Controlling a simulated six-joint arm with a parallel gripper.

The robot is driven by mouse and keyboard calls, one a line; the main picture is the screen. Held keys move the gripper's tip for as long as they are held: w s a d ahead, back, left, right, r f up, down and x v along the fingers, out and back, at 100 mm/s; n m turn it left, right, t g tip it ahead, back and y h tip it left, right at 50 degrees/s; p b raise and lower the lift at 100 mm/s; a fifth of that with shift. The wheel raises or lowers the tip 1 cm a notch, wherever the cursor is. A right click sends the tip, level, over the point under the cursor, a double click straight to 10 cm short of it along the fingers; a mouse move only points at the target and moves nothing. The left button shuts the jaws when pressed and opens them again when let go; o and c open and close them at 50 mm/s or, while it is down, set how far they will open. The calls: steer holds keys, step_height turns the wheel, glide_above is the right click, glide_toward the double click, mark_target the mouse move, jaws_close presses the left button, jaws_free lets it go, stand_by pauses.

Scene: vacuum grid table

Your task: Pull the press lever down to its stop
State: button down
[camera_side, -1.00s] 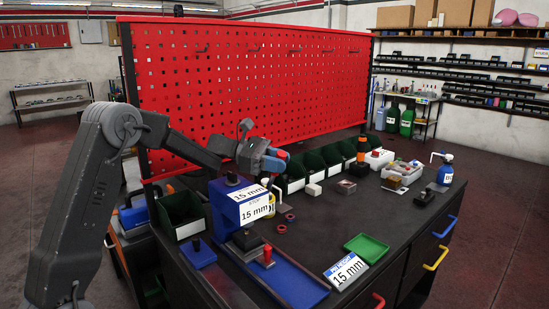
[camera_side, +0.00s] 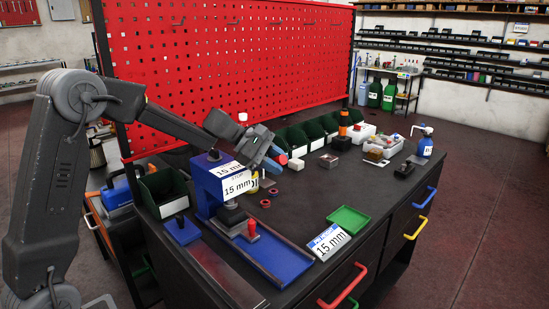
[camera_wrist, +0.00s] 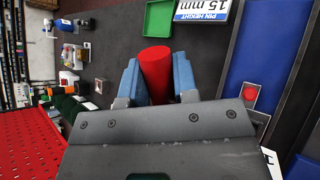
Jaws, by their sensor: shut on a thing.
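The press is a blue block (camera_side: 206,172) with white "15 mm" labels, standing on the dark bench. The red lever handle (camera_wrist: 156,68) lies between the two blue fingers of my gripper (camera_side: 276,156), which is shut on it. In the side view only the handle's red end (camera_side: 283,159) shows, to the right of and above the press. My gripper hides the lever's arm, so its link to the press cannot be seen. A red pin (camera_side: 251,229) stands by the black block below the press head.
A blue tray (camera_side: 262,258) runs forward from the press. A green tray (camera_side: 349,219) and a "15 mm" sign (camera_side: 325,242) lie to its right. Green bins (camera_side: 318,132) line the red pegboard (camera_side: 220,75).

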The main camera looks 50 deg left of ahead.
steer(key=shift+f, duration=0.1)
stand_by(0.3)
steer(key=c, duration=0.9)
jaws_free()
steer(key=v, duration=1.4)
steer(key=shift+d, duration=0.15)
